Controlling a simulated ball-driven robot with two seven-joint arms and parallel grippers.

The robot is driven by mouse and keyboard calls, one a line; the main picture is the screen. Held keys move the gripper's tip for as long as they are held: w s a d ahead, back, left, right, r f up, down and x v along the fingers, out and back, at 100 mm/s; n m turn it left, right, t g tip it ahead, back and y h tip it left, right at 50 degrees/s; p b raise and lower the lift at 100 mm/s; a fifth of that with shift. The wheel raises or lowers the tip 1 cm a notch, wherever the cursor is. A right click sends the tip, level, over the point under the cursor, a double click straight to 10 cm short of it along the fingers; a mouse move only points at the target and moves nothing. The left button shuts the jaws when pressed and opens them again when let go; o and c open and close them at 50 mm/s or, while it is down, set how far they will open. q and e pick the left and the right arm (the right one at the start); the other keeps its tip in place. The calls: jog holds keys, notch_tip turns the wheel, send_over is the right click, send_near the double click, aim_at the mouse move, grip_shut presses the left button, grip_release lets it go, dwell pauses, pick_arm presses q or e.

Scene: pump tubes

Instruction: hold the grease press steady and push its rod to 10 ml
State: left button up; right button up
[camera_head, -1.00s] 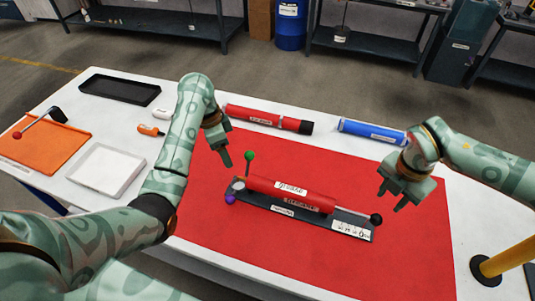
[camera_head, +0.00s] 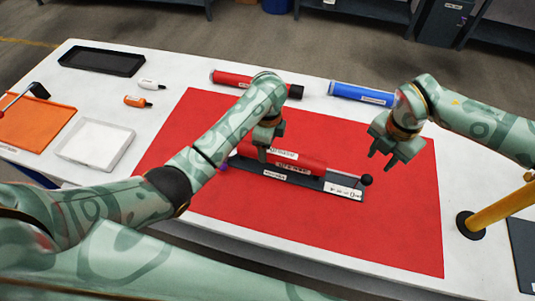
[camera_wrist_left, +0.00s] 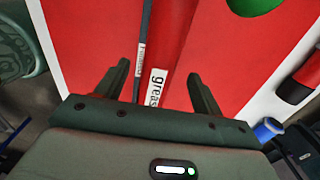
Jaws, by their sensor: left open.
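The grease press is a red tube (camera_head: 312,164) lying on a dark base (camera_head: 285,178) on the red mat. Its rod ends in a black knob (camera_head: 366,179) at the right, beside a white scale label (camera_head: 343,190). My left gripper (camera_head: 263,157) is open above the tube's left part and hides some of it. In the left wrist view the tube (camera_wrist_left: 178,40) and its "grease" label lie below and between the spread fingers (camera_wrist_left: 158,75). A green ball (camera_wrist_left: 255,4) shows at that view's top. My right gripper (camera_head: 381,162) is open and empty, above the knob's side.
A red tube (camera_head: 225,78) and a blue tube (camera_head: 360,94) lie behind the mat (camera_head: 400,235). A white tray (camera_head: 95,146), orange tray (camera_head: 40,125) and black tray (camera_head: 100,60) stand left. A yellow post (camera_head: 505,207) rises at right.

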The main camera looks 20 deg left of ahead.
aim_at(268, 156)
pick_arm(q)
notch_tip(268, 156, down, 7)
jog(key=shift+r, duration=0.2)
grip_shut()
pick_arm(e)
jog(key=o, duration=0.4)
notch_tip(268, 156, down, 12)
jog(key=m+y, duration=0.1)
jog(key=m, duration=0.4)
jog(key=m+y, duration=0.2)
jog(key=m, duration=0.4)
jog(key=shift+c, duration=0.3)
